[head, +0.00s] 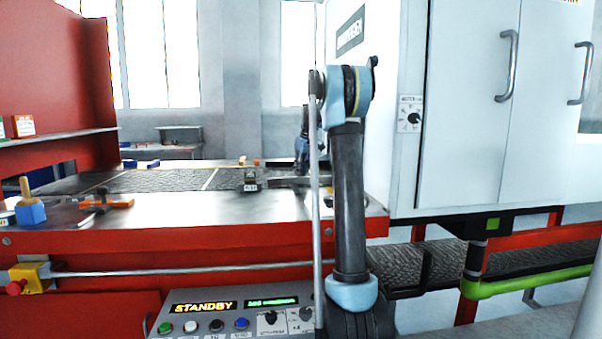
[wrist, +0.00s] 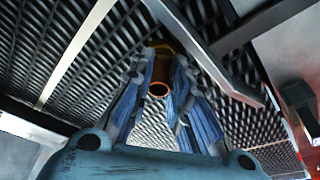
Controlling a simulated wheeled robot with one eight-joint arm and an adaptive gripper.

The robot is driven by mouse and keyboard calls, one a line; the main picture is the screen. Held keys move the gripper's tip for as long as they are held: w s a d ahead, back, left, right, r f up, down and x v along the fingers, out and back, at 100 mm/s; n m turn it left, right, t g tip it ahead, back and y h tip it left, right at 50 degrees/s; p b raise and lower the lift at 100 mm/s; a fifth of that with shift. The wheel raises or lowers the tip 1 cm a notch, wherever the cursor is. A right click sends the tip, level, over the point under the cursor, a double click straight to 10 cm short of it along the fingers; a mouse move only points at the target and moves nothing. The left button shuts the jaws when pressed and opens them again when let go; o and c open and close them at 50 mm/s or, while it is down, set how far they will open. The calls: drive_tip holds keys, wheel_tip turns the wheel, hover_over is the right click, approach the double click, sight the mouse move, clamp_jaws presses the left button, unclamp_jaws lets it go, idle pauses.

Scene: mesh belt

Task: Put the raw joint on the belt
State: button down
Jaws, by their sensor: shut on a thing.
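The raw joint (wrist: 161,72), a copper-coloured tube with a round open end facing the camera, is between the blue fingers of my gripper (wrist: 163,66) in the wrist view. My gripper is shut on it. The dark mesh belt (wrist: 75,40) lies behind and below the joint; I cannot tell whether the joint touches it. In the head view the belt (head: 170,180) runs across the red-fronted machine. My arm hides part of the belt there, and the joint cannot be made out in that view.
A metal bar (wrist: 200,45) crosses close to the fingers in the wrist view. A small labelled block (head: 250,178) stands at the belt. An orange tool (head: 107,201) and a blue block with a wooden handle (head: 31,210) lie on the front ledge. A white cabinet (head: 465,110) stands right.

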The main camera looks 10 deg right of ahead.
drive_tip(key=c, duration=1.8)
unclamp_jaws()
drive_tip(key=v, duration=1.2)
drive_tip(key=shift+a, duration=0.1)
drive_tip(key=shift+s, duration=0.1)
